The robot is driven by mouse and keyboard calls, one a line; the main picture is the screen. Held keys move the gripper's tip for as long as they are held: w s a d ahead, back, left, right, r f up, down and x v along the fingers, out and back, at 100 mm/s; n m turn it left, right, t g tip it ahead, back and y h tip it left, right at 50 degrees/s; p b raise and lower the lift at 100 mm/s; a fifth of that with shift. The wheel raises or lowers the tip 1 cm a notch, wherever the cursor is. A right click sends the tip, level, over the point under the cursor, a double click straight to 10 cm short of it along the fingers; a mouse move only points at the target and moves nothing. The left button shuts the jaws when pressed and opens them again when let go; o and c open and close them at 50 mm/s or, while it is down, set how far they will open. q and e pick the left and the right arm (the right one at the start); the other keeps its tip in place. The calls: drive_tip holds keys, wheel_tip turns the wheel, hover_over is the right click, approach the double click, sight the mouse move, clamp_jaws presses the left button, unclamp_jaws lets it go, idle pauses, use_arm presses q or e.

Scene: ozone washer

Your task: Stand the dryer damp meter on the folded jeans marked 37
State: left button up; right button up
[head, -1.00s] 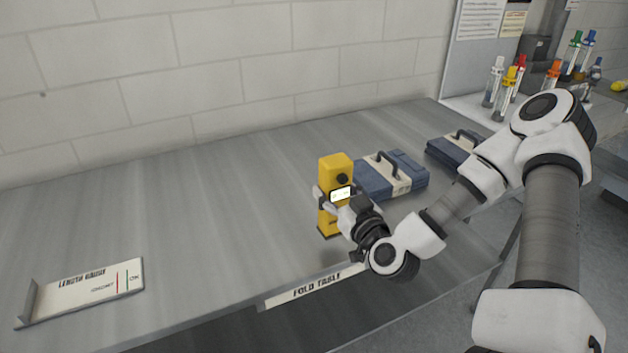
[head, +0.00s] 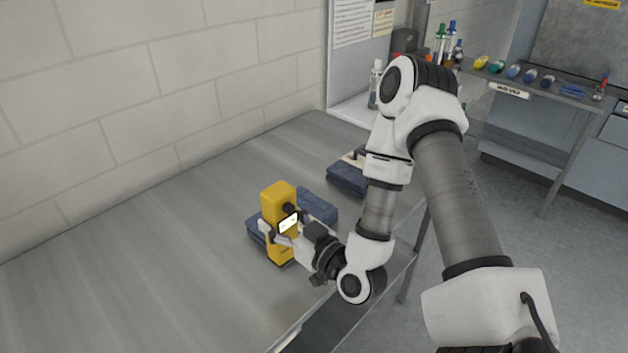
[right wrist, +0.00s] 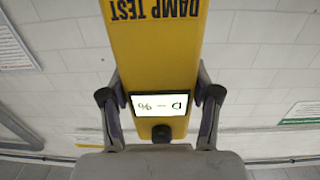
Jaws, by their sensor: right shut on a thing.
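The dryer damp meter (head: 277,201) is a tall yellow box with a small lit screen and a dark knob. My right gripper (head: 285,225) is shut on its sides, and the meter is upright. In the right wrist view the meter (right wrist: 155,45) sits between both fingers (right wrist: 163,103), its "DAMP TEST" lettering upside down. A folded blue pair of jeans (head: 321,207) lies just behind the meter and is partly hidden by it. Another folded pair (head: 346,179) lies farther back, partly behind my arm. No number is readable on either. I cannot tell whether the meter touches anything beneath it. My left gripper is out of view.
The grey fold table (head: 150,270) is clear to the left of the meter. A brick wall (head: 170,90) runs behind it. Bottles (head: 375,85) stand beyond the table's far end. A side shelf (head: 572,97) with several coloured items is at the right.

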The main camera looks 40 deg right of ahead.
drive_tip(key=shift+s+a+f+b, duration=0.25)
drive_tip(key=shift+s+a+b, duration=0.15)
drive_tip(key=shift+b, duration=0.55)
use_arm(q)
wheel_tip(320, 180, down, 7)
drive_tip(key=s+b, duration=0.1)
drive_tip(key=b, duration=0.4)
use_arm(e)
drive_tip(key=shift+w+d+f, duration=0.2)
drive_tip(key=shift+w+d, duration=0.15)
drive_tip(key=shift+w, duration=0.15)
drive_tip(key=shift+w+d+f, duration=0.15)
drive_tip(key=shift+w+d, duration=0.15)
drive_tip(key=shift+w, duration=0.2)
use_arm(q)
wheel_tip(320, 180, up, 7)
drive_tip(key=p, duration=0.5)
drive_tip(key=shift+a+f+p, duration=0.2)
drive_tip(key=shift+p, duration=0.2)
use_arm(e)
drive_tip(key=w+d+f, duration=0.3)
drive_tip(key=w+d, duration=0.3)
drive_tip(key=w, duration=0.5)
drive_tip(key=shift+w+f, duration=0.4)
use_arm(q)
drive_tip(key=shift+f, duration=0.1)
use_arm(e)
drive_tip(key=shift+d+f, duration=0.1)
drive_tip(key=shift+f, duration=0.15)
drive_tip(key=o, duration=1.4)
